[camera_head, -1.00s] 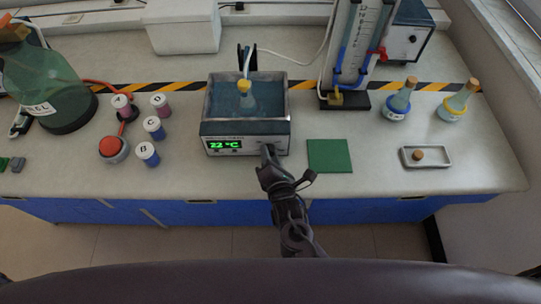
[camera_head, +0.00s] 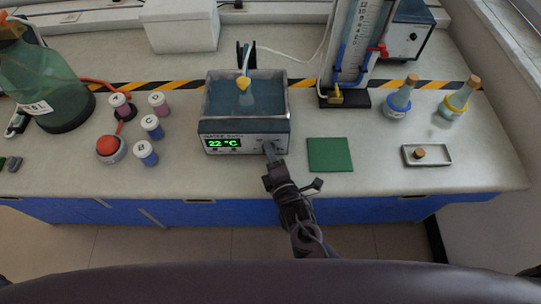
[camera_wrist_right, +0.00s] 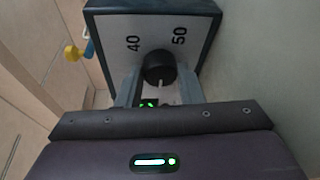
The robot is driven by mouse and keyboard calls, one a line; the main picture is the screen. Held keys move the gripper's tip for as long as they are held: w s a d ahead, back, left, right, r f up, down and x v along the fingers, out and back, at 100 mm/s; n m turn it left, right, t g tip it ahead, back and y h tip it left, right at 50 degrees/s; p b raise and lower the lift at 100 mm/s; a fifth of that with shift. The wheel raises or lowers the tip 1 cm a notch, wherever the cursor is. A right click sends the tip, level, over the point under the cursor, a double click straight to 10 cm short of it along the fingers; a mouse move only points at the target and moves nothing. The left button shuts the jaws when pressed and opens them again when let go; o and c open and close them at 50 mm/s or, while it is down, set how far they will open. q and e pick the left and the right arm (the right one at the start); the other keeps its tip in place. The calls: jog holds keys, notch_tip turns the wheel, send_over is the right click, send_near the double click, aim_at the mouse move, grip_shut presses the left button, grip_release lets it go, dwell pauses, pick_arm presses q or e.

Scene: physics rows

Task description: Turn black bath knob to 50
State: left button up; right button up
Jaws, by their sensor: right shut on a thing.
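The water bath (camera_head: 246,129) stands on the bench with a green display reading 22 °C on its front panel. Its black knob (camera_wrist_right: 159,66) shows in the wrist view, with the numbers 40 and 50 printed on the panel beyond it. A pale mark on the knob points toward the gripper, away from both numbers. My right gripper (camera_head: 270,151) is at the right part of the bath's front panel. In the wrist view its fingers (camera_wrist_right: 159,82) are on either side of the knob, shut on it. In the head view the gripper hides the knob. My left gripper is not in view.
A green mat (camera_head: 330,155) lies right of the bath. A red button (camera_head: 108,146) and several small lidded jars (camera_head: 146,154) stand to its left. A graduated column (camera_head: 354,50) stands behind right, and a small tray (camera_head: 427,155) lies farther right.

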jog(key=shift+f+m, duration=0.1)
jog(key=shift+m, duration=0.3)
jog(key=o, duration=1)
jog(key=shift+c, duration=0.2)
jog(key=shift+d, duration=0.1)
jog(key=b+v, duration=0.1)
jog(key=v, duration=0.6)
jog(key=shift+s+d, duration=0.1)
jog(key=shift+s, duration=0.3)
